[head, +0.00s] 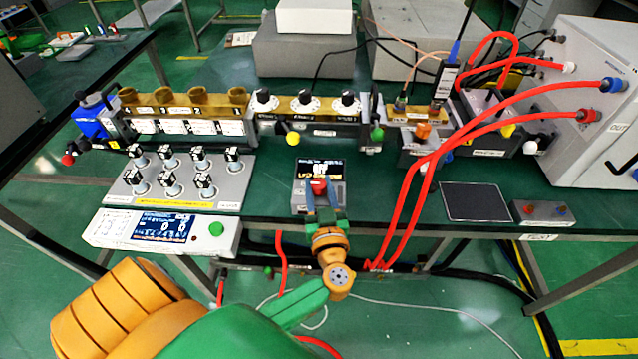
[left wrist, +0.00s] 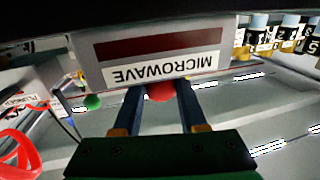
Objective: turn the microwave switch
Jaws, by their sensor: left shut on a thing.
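The microwave switch is a red knob (head: 318,187) on the front of a small grey box (head: 334,168) with a dark lit display, at the middle of the bench's front edge. In the left wrist view the box's label (left wrist: 161,69) reads MICROWAVE upside down, and the red knob (left wrist: 160,92) shows between the fingers. My left gripper (head: 322,196) reaches up from below, its two blue-grey fingers shut on the knob from either side. The left wrist view also shows the fingers (left wrist: 160,98) beside the knob. The fingers hide part of the knob. My right gripper is not in view.
Thick red cables (head: 405,200) hang close to the right of the box. A grey panel of several black-topped switches (head: 180,178) and a white meter (head: 160,230) stand to the left. A dark pad (head: 475,202) lies to the right. A waveguide row (head: 240,120) runs behind.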

